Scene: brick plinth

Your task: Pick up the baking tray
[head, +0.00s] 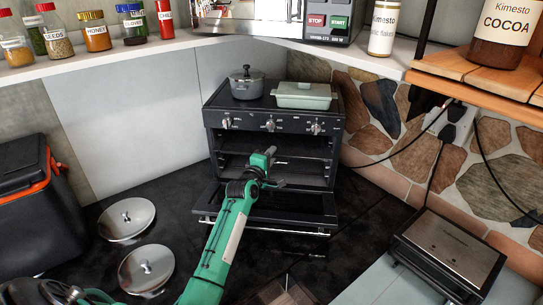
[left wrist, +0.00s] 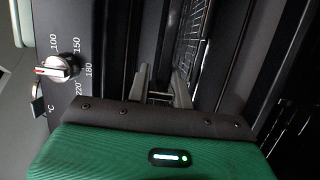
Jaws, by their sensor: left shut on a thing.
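The black oven (head: 225,140) stands in the corner with its door (head: 290,208) folded down. My left gripper (head: 272,160) reaches into the front of the open oven. In the left wrist view its two grey fingers (left wrist: 162,88) are close together, pointing into the dark interior. They are shut on what appears to be the dark front edge of the baking tray (head: 290,162). The tray is hard to tell from the dark oven, and the fingers partly hide it. My right gripper is not in view.
A grey pot (head: 247,84) and a pale green lidded dish (head: 303,95) stand on the oven. A wire rack (left wrist: 191,40) shows inside. A metal appliance (head: 450,252) stands at right.

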